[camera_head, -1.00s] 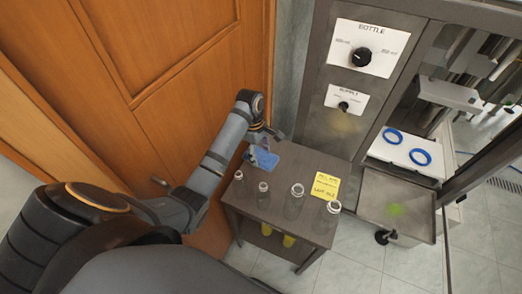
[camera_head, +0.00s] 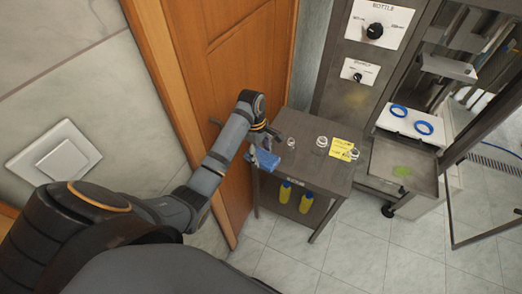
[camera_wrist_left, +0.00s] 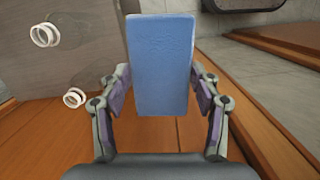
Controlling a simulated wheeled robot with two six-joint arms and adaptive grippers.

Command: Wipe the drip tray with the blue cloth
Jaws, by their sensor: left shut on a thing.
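My left gripper (camera_head: 263,150) is shut on the blue cloth (camera_head: 267,159), which hangs over the near left side of the small cart in the head view. In the left wrist view the cloth (camera_wrist_left: 160,60) stands out as a flat blue rectangle between the two fingers (camera_wrist_left: 160,88). The drip tray (camera_head: 384,160) is at the right, below the machine's opening, with a yellow-green stain (camera_head: 402,171) on it. The cloth is well apart from the tray. My right gripper is not in view.
A wooden door (camera_head: 235,60) is behind my arm. The tiled floor (camera_head: 350,250) in front is clear.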

